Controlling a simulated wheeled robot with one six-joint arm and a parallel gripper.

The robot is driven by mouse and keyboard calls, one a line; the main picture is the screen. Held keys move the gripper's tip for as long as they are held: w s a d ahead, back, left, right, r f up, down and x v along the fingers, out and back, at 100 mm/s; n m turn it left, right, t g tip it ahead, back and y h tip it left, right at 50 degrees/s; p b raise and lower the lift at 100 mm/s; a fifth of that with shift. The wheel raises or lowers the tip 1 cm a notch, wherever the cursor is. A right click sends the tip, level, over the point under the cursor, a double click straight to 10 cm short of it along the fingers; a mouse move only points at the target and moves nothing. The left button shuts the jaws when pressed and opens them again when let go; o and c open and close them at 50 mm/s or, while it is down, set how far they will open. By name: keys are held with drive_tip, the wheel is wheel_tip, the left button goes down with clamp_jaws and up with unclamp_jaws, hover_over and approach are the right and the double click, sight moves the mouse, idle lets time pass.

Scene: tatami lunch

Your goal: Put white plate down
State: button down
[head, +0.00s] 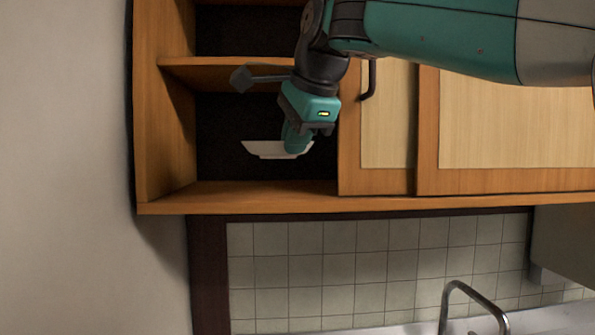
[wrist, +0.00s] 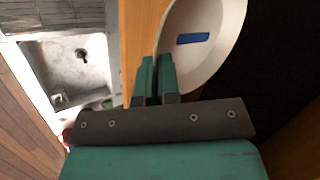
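The white plate (head: 262,149) is inside the open left bay of the wall cabinet, roughly level and apparently above the bottom board. My gripper (head: 297,150) reaches down at the plate's right side. In the wrist view, my gripper's green fingers (wrist: 156,76) are close together with the plate's rim between them. The plate (wrist: 222,32) shows there as a white dish with a blue rectangle on it. The far part of the plate is cut off by the picture edge.
The bay's bottom board (head: 240,197) looks bare, with a middle shelf (head: 215,72) above. A cabinet door (head: 388,125) with a dark handle stands close right of my gripper. Below are a tiled wall (head: 300,270) and a tap (head: 470,292); the wrist view shows a sink (wrist: 65,75).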

drive_tip(key=w+p, duration=0.1)
drive_tip(key=w, duration=0.1)
drive_tip(key=w+p, duration=0.1)
drive_tip(key=w, duration=0.2)
drive_tip(key=w+p, duration=0.1)
drive_tip(key=w, duration=0.1)
drive_tip(key=shift+w+r+p, duration=0.3)
drive_tip(key=f, duration=0.1)
drive_tip(key=f+b, duration=0.1)
drive_tip(key=f, duration=0.1)
drive_tip(key=shift+s, duration=0.2)
drive_tip(key=shift+f, duration=1.55)
drive_tip(key=shift+w+f+p, duration=0.25)
drive_tip(key=shift+f+p, duration=0.35)
drive_tip(key=shift+p, duration=0.1)
drive_tip(key=shift+f, duration=0.15)
